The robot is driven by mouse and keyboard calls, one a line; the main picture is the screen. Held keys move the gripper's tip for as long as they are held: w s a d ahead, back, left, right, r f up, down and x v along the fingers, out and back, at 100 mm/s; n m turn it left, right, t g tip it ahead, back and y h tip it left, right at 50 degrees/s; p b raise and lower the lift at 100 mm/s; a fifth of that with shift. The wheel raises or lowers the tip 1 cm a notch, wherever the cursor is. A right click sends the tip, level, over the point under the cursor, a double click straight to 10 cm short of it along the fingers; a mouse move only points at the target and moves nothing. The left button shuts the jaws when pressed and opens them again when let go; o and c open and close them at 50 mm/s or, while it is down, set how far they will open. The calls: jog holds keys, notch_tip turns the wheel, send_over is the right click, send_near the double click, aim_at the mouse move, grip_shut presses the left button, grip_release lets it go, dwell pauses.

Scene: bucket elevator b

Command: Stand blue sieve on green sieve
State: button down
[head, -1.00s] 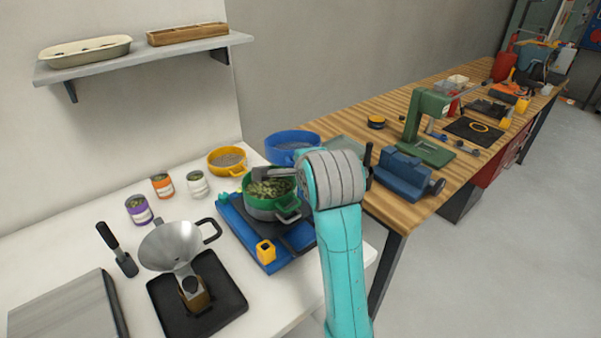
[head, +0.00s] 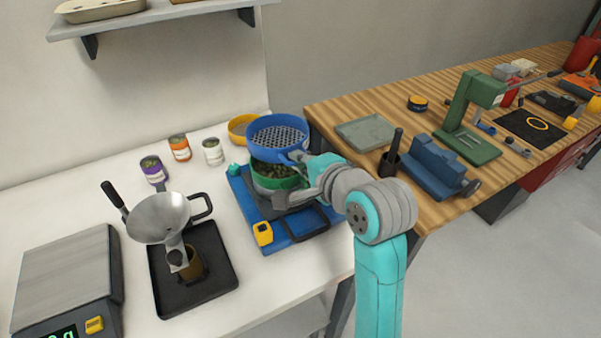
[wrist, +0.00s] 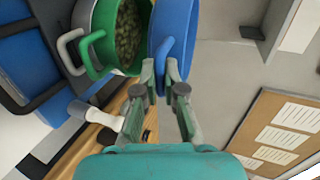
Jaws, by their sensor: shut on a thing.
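The blue sieve (head: 277,136), with a mesh bottom, is raised above the green sieve (head: 274,177) in the head view and hides part of it. The green sieve holds green and brown bits and sits on the blue shaker base. In the wrist view, my gripper (wrist: 163,75) is shut on the blue sieve (wrist: 176,40) at its handle. The green sieve (wrist: 103,40) is beside it there, with the two rims close together. I cannot tell whether they touch. In the head view the fingertips are mostly hidden behind my wrist.
The blue base (head: 243,196) has a yellow knob box (head: 263,233) in front. A yellow sieve (head: 239,127) stands behind. Several small jars (head: 213,152), a funnel (head: 160,216) over a black tray (head: 215,291) and a scale (head: 68,280) are left. The wooden bench (head: 330,115) is right.

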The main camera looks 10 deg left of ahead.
jog(key=shift+f, duration=1.9)
jog(key=shift+f, duration=0.1)
jog(key=c, duration=1.3)
grip_release()
jog(key=v, duration=1.2)
